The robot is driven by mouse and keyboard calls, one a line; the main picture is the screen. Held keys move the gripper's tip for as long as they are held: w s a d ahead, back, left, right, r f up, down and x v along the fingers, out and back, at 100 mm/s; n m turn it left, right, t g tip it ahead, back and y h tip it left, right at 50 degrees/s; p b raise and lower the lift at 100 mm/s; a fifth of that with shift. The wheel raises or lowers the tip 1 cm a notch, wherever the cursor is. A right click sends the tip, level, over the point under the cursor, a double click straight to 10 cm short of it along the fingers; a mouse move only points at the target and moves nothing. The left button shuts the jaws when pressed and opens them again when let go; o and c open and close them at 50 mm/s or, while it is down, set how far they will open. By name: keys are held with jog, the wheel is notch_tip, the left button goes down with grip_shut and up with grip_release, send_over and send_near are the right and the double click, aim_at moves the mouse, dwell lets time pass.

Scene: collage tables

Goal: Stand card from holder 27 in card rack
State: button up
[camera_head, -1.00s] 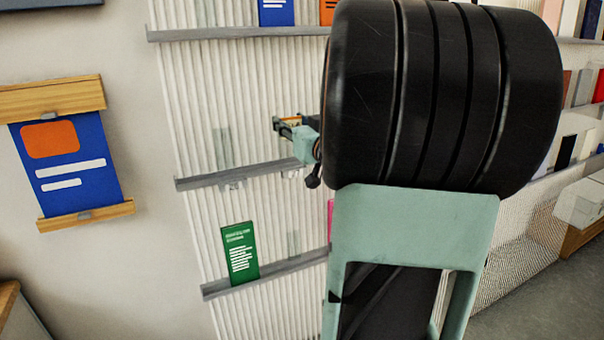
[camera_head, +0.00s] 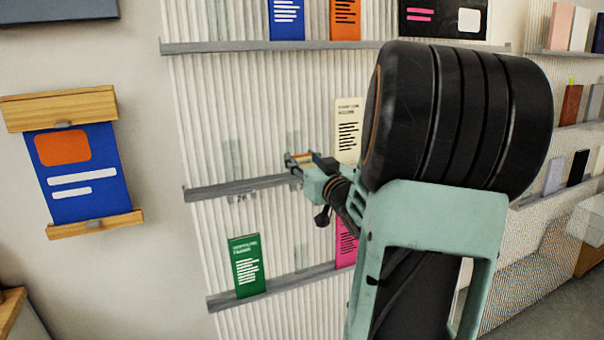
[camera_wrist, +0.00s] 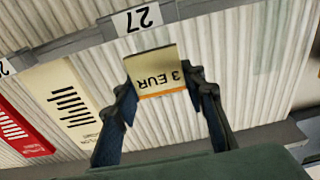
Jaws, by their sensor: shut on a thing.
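My gripper (camera_head: 298,158) is in front of the ribbed wall, just above the middle grey ledge. In the wrist view my gripper (camera_wrist: 163,92) is shut on a small cream card (camera_wrist: 157,72) with an orange edge, reading "3 EUR" upside down. The fingers grip it by its two sides. The same card (camera_head: 300,157) shows as a small orange and cream patch in the head view. In the wrist view, the holder label 27 (camera_wrist: 136,19) is on the ledge close to the card. I cannot make out a card rack for certain.
A cream leaflet (camera_head: 348,125) stands right of my gripper. A green leaflet (camera_head: 246,265) and a partly hidden pink one (camera_head: 346,245) stand on the lower ledge (camera_head: 280,283). A blue poster (camera_head: 78,175) hangs at left.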

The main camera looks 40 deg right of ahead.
notch_tip(320, 180, down, 3)
jog(key=shift+d+f, duration=0.1)
jog(key=shift+f, duration=0.05)
jog(key=shift+f+b, duration=0.25)
jog(key=shift+b, duration=0.1)
jog(key=o, duration=0.7)
jog(key=shift+r, duration=0.1)
jog(key=shift+p, duration=0.4)
jog(key=v, duration=0.3)
jog(key=f+b+v, duration=0.1)
jog(key=v, duration=0.3)
jog(key=b+v, duration=0.1)
jog(key=v, duration=0.3)
jog(key=shift+d+f, duration=0.15)
jog(key=shift+f, duration=0.1)
